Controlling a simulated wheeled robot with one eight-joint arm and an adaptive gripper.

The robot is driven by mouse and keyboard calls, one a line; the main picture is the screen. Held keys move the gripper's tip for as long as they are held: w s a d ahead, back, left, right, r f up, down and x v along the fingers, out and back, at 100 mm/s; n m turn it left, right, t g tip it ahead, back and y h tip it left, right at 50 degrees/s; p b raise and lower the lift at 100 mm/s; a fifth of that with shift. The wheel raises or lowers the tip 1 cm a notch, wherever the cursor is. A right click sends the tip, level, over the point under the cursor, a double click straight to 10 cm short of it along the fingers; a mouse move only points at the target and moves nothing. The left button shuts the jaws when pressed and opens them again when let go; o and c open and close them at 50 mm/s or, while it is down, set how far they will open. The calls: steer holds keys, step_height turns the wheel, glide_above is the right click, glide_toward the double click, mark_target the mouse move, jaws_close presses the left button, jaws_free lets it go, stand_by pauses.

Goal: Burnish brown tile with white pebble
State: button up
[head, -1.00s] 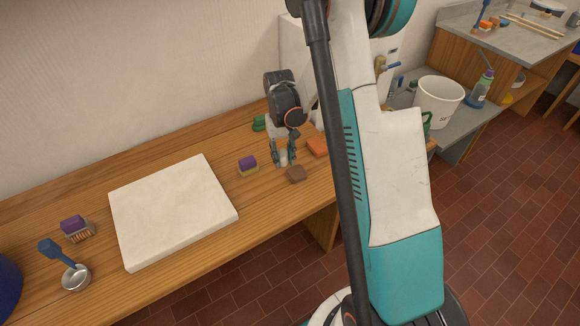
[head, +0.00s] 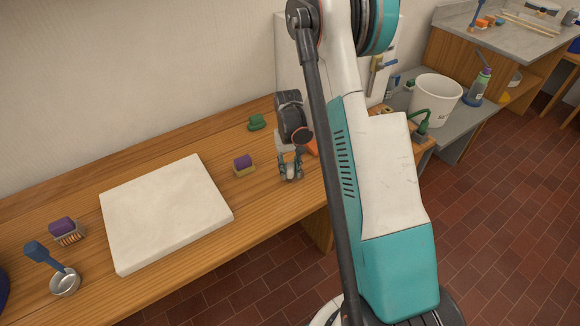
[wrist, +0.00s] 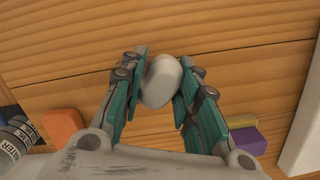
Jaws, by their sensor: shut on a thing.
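My gripper (head: 290,176) points down at the right part of the wooden bench, just right of a purple and yellow sponge. In the wrist view my gripper (wrist: 160,85) is shut on the white pebble (wrist: 161,82), a smooth pale egg shape held between the two teal-lined fingers. The brown tile cannot be made out in either view now; the gripper and pebble cover the spot where a small brown piece showed earlier. I cannot tell whether the pebble touches anything beneath it.
The purple and yellow sponge (head: 243,165) and a white slab (head: 165,212) lie to the left. An orange block (wrist: 62,127) is close by. A green object (head: 256,122) lies behind. A purple-topped brush (head: 65,230) and blue-handled tool (head: 55,270) are far left.

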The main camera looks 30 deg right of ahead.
mark_target(303, 172)
steer(key=shift+f+b, duration=0.5)
steer(key=shift+f, duration=0.1)
stand_by(0.5)
steer(key=shift+d, duration=0.1)
steer(key=shift+d+r, duration=0.1)
steer(key=shift+d, duration=1.1)
steer(key=shift+d+b, duration=0.3)
steer(key=shift+d, duration=1)
